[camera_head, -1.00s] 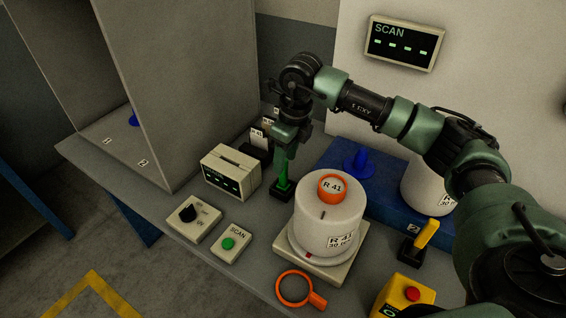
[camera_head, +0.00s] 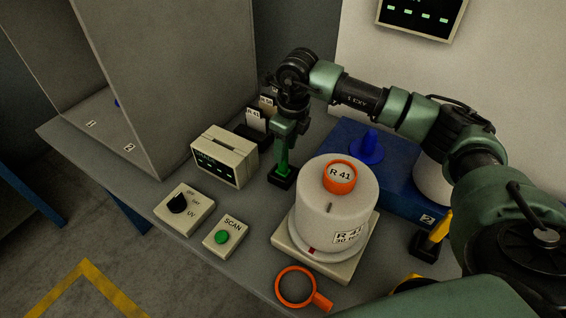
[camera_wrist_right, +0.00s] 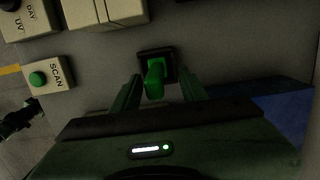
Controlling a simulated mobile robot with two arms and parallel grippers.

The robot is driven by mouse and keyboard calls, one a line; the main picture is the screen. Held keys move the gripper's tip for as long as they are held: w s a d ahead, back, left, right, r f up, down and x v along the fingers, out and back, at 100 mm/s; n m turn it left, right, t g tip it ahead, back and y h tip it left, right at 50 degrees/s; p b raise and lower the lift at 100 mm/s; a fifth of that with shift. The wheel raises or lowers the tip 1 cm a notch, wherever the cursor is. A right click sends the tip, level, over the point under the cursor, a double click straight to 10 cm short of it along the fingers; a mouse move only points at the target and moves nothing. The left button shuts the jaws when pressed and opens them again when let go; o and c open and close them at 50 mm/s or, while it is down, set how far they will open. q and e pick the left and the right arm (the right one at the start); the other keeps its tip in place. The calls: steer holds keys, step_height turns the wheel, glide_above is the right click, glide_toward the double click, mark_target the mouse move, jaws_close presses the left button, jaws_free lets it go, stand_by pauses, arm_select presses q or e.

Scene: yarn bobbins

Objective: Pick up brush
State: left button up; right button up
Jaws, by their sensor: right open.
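A green upright handle (camera_head: 282,160), likely the brush, stands in a small black holder (camera_head: 281,180); its bristles are not visible. My right gripper (camera_head: 284,140) points down over the handle from above. In the right wrist view, the green handle (camera_wrist_right: 155,78) stands between the open fingers of my right gripper (camera_wrist_right: 160,85), with gaps on both sides. A second, yellow handle (camera_head: 440,228) stands in a black holder at right, partly behind my arm. My left gripper is not seen in the head view.
A white bobbin (camera_head: 334,210) with an orange top stands on a square plate just right of the handle. A beige display box (camera_head: 225,158) is close on the left. A blue platform (camera_head: 400,185) is behind.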

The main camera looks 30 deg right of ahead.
mark_target(280, 170)
steer(key=f+p, duration=0.1)
steer(key=a+f, duration=0.1)
steer(key=f, duration=0.1)
steer(key=shift+f+p, duration=0.25)
steer(key=shift+p, duration=0.15)
steer(key=shift+w+d+f, duration=0.1)
steer(key=shift+w+f, duration=0.1)
steer(key=shift+f, duration=0.4)
jaws_close()
steer(key=shift+r, duration=0.15)
